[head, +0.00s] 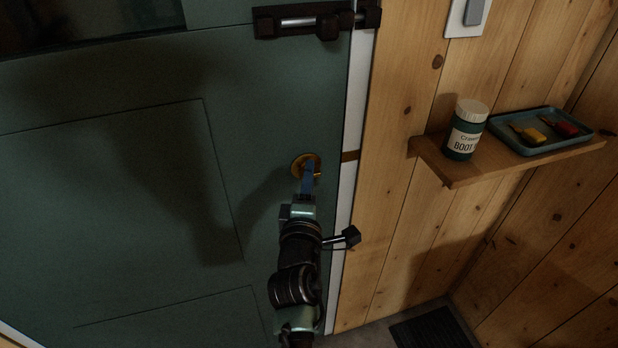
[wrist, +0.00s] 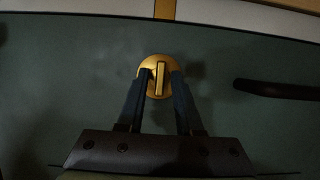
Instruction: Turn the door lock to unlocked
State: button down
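The door lock (head: 299,163) is a round brass plate on the green door, near its right edge. In the wrist view the lock (wrist: 146,70) shows a narrow upright brass thumb-turn (wrist: 160,78) at its middle, pointing toward the door's edge at the top of that view. My gripper (head: 307,168) is at the lock; in the wrist view its two dark blue fingers (wrist: 161,80) stand apart, one on each side of the thumb-turn. A gap shows beside the thumb-turn, so the fingers look open around it. In the head view the fingers hide part of the lock.
A dark slide bolt (head: 300,22) sits higher on the door. A dark bar (wrist: 278,89) lies right of the lock in the wrist view. A wooden shelf (head: 446,174) at right holds a jar (head: 467,130) and a tray (head: 540,151). A dark mat (head: 437,328) lies on the floor.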

jog(key=shift+r+p, duration=0.15)
jog(key=shift+p, duration=0.4)
jog(key=m+g+y+p, duration=0.1)
jog(key=m+y+p, duration=0.1)
jog(key=m, duration=0.2)
jog(key=m+g+y+p, duration=0.2)
jog(key=m, duration=0.3)
jog(key=m+g+y+p, duration=0.1)
jog(key=m+g+p, duration=0.1)
jog(key=m, duration=0.2)
jog(key=shift+d+r+y, duration=0.1)
jog(key=shift+d+y, duration=0.2)
jog(key=shift+y, duration=0.1)
jog(key=shift+m, duration=0.3)
dwell(0.4)
jog(key=c, duration=0.9)
grip_release()
